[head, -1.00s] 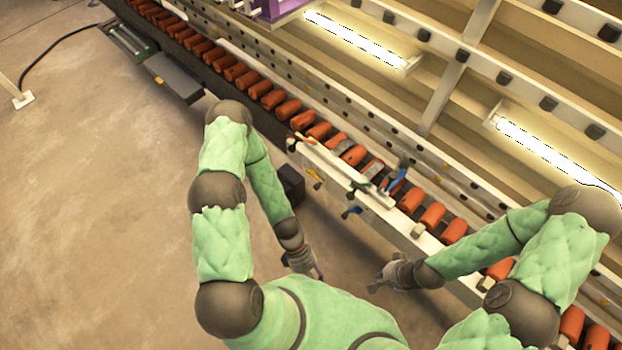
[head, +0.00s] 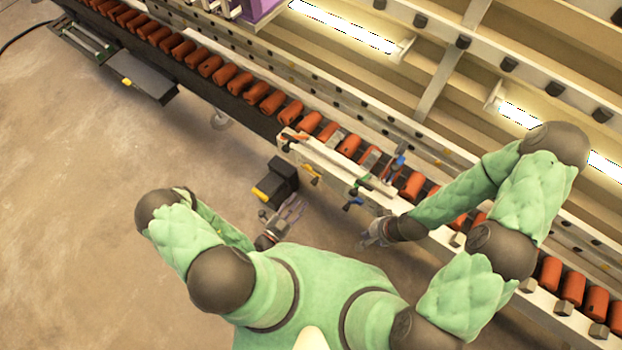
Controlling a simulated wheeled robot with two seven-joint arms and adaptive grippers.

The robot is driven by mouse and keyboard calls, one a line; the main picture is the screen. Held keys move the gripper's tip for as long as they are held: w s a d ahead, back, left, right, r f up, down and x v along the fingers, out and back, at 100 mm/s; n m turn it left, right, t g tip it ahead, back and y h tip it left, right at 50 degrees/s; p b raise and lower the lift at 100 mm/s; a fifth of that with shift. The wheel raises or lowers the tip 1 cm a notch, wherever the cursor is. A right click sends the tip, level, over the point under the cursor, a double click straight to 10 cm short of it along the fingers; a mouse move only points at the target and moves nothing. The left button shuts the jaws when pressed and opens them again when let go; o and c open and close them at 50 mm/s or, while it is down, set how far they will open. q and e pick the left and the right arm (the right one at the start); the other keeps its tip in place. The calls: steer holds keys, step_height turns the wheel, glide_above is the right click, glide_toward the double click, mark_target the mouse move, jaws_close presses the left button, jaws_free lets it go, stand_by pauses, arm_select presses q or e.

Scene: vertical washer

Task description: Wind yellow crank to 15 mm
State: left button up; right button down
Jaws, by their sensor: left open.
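The small yellow crank (head: 311,171) sits on the front side of the pale beam (head: 330,164) of the washer, near the beam's left end. Any scale for the 15 mm is too small to read.
A black box with a yellow part (head: 275,182) stands left of the yellow crank, near my left gripper. A row of orange rollers (head: 230,75) runs along the machine. A dark grey box (head: 143,76) juts out at upper left. The floor (head: 90,190) at left is clear.

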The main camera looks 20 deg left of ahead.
mark_target(314, 183)
arm_select(q)
steer(key=shift+b+x, duration=0.7)
steer(key=shift+x, duration=4.6)
steer(key=shift+d, duration=0.1)
jaws_close()
